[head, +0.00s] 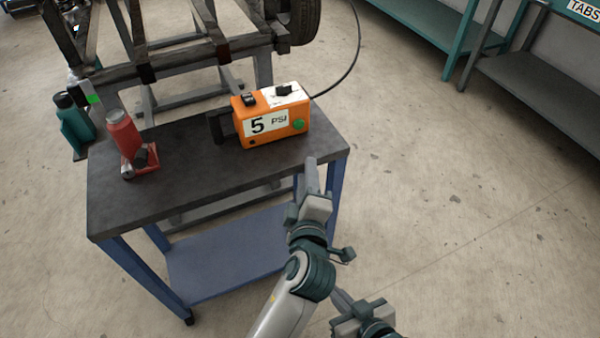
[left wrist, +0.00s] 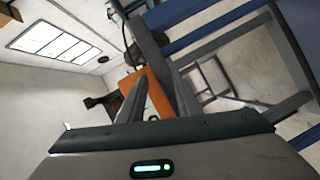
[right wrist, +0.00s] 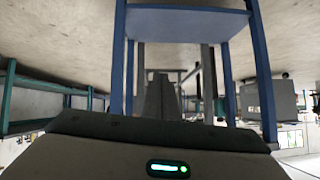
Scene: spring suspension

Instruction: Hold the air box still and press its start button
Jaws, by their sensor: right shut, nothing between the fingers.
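The orange air box (head: 272,128) stands upright on the dark tabletop, its front label reading "5 PSI". A round green button (head: 298,124) sits low on the right of its front. Black parts show on its top, and a dark handle is at its left side. My left gripper (head: 311,165) is just in front of the box's right end, apparently apart from it. In the left wrist view its fingers (left wrist: 157,98) are spread and empty, with the orange box (left wrist: 157,92) behind them. My right gripper (head: 338,297) is low at the bottom, away from the box; its fingers (right wrist: 160,92) are together and empty.
The table (head: 190,188) has a blue lower shelf (head: 225,255). A red bottle jack (head: 125,140) stands at its left. A black hose (head: 350,70) runs up from the box. A metal frame with a wheel stands behind. Benches are at upper right.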

